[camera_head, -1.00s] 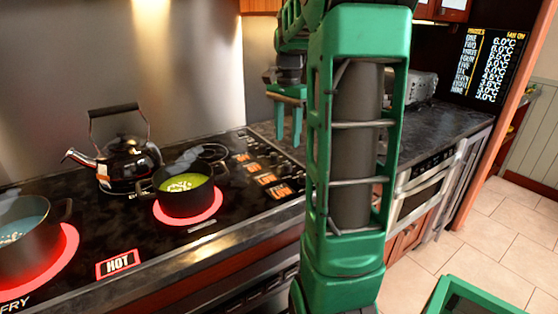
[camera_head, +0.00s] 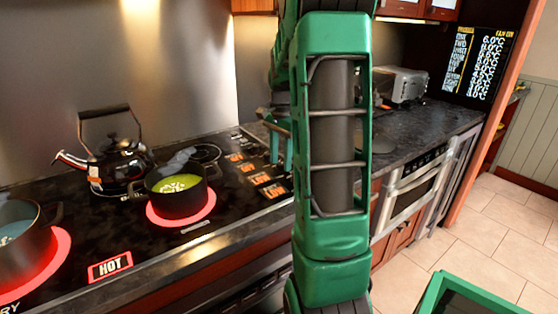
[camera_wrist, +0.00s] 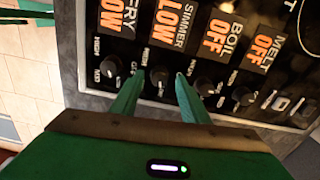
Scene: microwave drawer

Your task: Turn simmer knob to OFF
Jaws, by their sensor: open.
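The simmer knob (camera_wrist: 159,76) is a small dark round knob on the black control panel, below the orange label that reads SIMMER LOW (camera_wrist: 172,22) in the wrist view. My gripper (camera_wrist: 158,79) is open, its two green fingertips to the left and right of the simmer knob in that view. I cannot tell whether they touch it or how far above the panel they are. In the head view my gripper (camera_head: 281,146) is low over the far end of the cooktop, partly hidden by my arm, and the simmer knob cannot be made out there.
The fry knob (camera_wrist: 108,69), boil knob (camera_wrist: 205,86) and melt knob (camera_wrist: 243,95) flank the simmer knob closely. FRY reads LOW; BOIL and MELT read OFF. A pot of green soup (camera_head: 178,203) sits on a glowing burner, with a black kettle (camera_head: 117,168) behind it.

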